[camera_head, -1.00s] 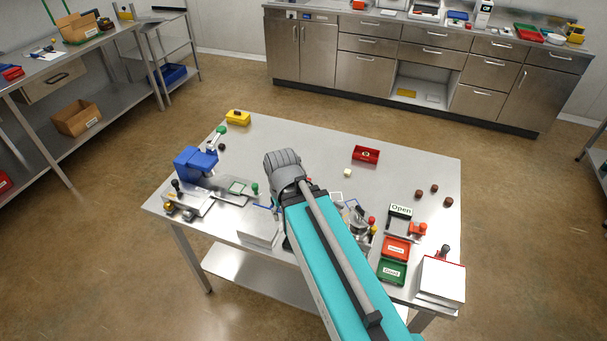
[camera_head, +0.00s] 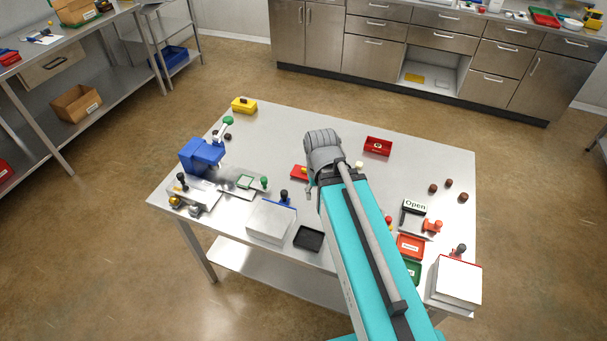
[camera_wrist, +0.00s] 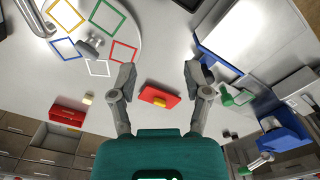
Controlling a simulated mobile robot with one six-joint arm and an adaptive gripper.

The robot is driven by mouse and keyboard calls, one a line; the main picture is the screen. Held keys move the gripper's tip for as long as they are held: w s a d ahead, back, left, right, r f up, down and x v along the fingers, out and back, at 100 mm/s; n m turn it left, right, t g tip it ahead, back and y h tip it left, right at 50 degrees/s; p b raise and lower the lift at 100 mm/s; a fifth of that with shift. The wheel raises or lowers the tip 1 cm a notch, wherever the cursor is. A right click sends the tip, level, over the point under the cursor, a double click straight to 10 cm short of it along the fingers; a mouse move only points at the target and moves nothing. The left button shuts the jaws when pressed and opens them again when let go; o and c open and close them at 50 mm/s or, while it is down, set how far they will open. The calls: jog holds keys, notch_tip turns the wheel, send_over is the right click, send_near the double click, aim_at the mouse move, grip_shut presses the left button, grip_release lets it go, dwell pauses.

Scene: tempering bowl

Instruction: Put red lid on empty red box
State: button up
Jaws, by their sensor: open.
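The red lid (camera_wrist: 158,97) is a flat red plate with a yellow knob, lying on the table. In the wrist view it sits between and slightly below my gripper's (camera_wrist: 160,72) two fingers, which are spread wide, empty and apart from it. In the head view the lid (camera_head: 298,172) shows just left of my arm, which hides part of it. A red open box (camera_head: 378,146) stands on the table, right of my arm, with a small pale and yellow mark at it. It also shows at the left in the wrist view (camera_wrist: 68,116). My fingertips are mostly hidden in the head view.
A small cream cube (camera_wrist: 87,99) lies between lid and box. A blue device (camera_head: 201,155), white block (camera_head: 270,221) and black tray (camera_head: 308,238) stand left of my arm. Brown balls (camera_head: 448,184) and red and green trays (camera_head: 411,246) are right. The table's far middle is clear.

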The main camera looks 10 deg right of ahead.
jog(key=shift+o, duration=1)
jog(key=shift+w, duration=0.15)
jog(key=shift+o, duration=0.8)
jog(key=shift+w, duration=0.35)
jog(key=n, duration=1.1)
send_over(305, 169)
jog(key=shift+a+r+p, duration=0.1)
jog(key=shift+r+p, duration=0.2)
jog(key=shift+p, duration=0.05)
jog(key=shift+f, duration=0.1)
notch_tip(305, 169, down, 8)
jog(key=b, duration=0.8)
jog(key=shift+f+b, duration=0.2)
jog(key=shift+b, duration=0.15)
jog(key=shift+f+b, duration=2.6)
